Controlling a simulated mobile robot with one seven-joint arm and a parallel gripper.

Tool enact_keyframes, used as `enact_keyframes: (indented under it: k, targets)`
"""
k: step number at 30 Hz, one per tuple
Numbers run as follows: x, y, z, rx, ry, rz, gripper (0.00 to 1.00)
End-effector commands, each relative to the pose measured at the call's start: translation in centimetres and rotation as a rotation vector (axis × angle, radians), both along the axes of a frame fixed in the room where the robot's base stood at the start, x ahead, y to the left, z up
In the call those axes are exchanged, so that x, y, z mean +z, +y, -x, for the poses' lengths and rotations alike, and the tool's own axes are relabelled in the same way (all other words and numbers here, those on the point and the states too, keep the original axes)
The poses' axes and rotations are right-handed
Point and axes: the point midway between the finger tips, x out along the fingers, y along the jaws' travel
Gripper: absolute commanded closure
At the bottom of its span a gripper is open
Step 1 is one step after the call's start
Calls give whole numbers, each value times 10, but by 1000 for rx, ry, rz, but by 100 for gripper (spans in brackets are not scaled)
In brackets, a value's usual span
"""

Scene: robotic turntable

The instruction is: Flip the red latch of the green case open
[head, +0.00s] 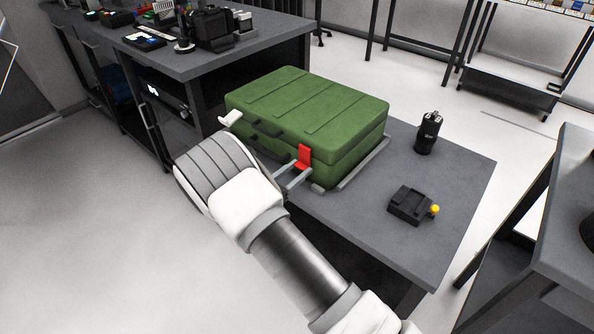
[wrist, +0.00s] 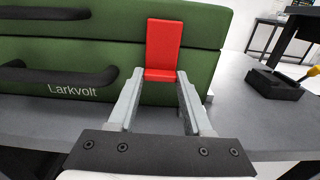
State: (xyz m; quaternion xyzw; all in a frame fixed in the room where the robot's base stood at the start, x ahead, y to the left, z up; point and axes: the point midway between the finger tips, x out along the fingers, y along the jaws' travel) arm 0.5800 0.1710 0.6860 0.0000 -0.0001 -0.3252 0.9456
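The green case (head: 310,105) lies closed on the grey table. Its red latch (head: 304,156) is on the front face near the right end, lying flat over the seam between lid and base. In the wrist view the red latch (wrist: 164,48) is upright, just beyond my fingertips. My gripper (head: 295,170) points at the latch from the front. In the wrist view my gripper (wrist: 160,74) is open, one finger at each side of the latch's lower end. I cannot tell whether the fingers touch it.
Dark handles (wrist: 57,75) stick out of the case front, left of my gripper. A black cylindrical device (head: 428,133) and a black box with a yellow knob (head: 410,205) stand right of the case. The table's front right is clear. A second grey table (head: 215,50) stands behind left.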

Motion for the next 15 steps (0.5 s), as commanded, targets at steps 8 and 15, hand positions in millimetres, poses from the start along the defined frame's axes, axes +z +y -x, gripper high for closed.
enact_keyframes:
  k: [8, 15]
  targets:
    - [0, 0, 0, 0, 0, 0, 100]
    - [4, 1, 2, 1, 24, -19, 100]
